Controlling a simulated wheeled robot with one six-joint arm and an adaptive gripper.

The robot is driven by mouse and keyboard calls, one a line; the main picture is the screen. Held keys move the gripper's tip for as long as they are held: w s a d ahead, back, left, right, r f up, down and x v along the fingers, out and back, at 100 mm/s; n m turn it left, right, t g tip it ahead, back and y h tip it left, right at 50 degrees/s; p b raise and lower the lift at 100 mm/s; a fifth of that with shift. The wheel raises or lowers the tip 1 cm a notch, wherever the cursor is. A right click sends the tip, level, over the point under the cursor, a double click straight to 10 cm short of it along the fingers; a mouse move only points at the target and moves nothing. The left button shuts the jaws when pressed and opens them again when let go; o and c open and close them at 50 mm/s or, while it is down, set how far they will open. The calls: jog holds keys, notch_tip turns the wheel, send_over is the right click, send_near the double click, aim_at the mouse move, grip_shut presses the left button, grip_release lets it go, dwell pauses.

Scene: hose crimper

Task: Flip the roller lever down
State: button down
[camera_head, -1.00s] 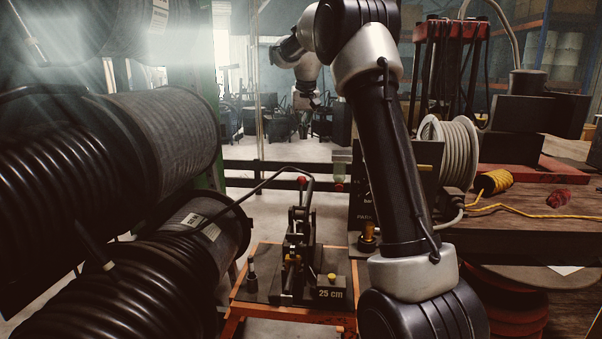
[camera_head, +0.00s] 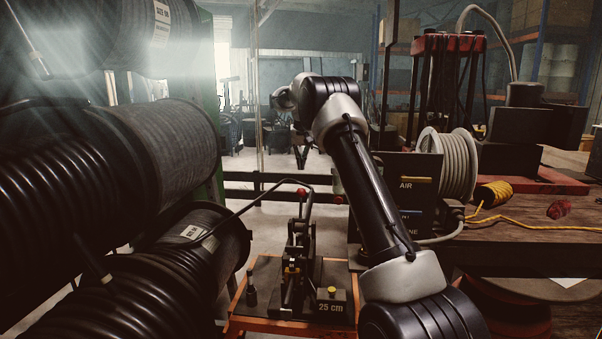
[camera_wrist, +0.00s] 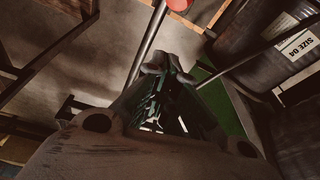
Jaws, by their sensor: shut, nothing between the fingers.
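The crimping machine (camera_head: 297,262) stands on an orange-edged stand in the head view, with a "25 cm" block at its right. A red knob (camera_head: 302,192) shows at its top, and I cannot tell for certain which part is the roller lever. In the wrist view a red knob (camera_wrist: 179,4) sits at the top edge on a slanting metal rod. My gripper (camera_wrist: 167,66) is shut and empty, its fingertips just right of that rod; whether they touch it is unclear. In the head view my gripper is small and hard to make out beyond my arm.
Large black hose spools (camera_head: 110,270) fill the left side. A black hose or bar (camera_head: 250,200) arches from them to the machine. At the right are a dark "AIR" box (camera_head: 408,183), a grey hose reel (camera_head: 447,165) and a wooden bench (camera_head: 530,235).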

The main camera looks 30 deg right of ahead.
notch_tip(320, 180, down, 8)
jog(key=s, duration=0.1)
jog(key=shift+s+a+f, duration=0.15)
jog(key=shift+s+a, duration=0.15)
jog(key=shift+a, duration=0.15)
dwell(0.3)
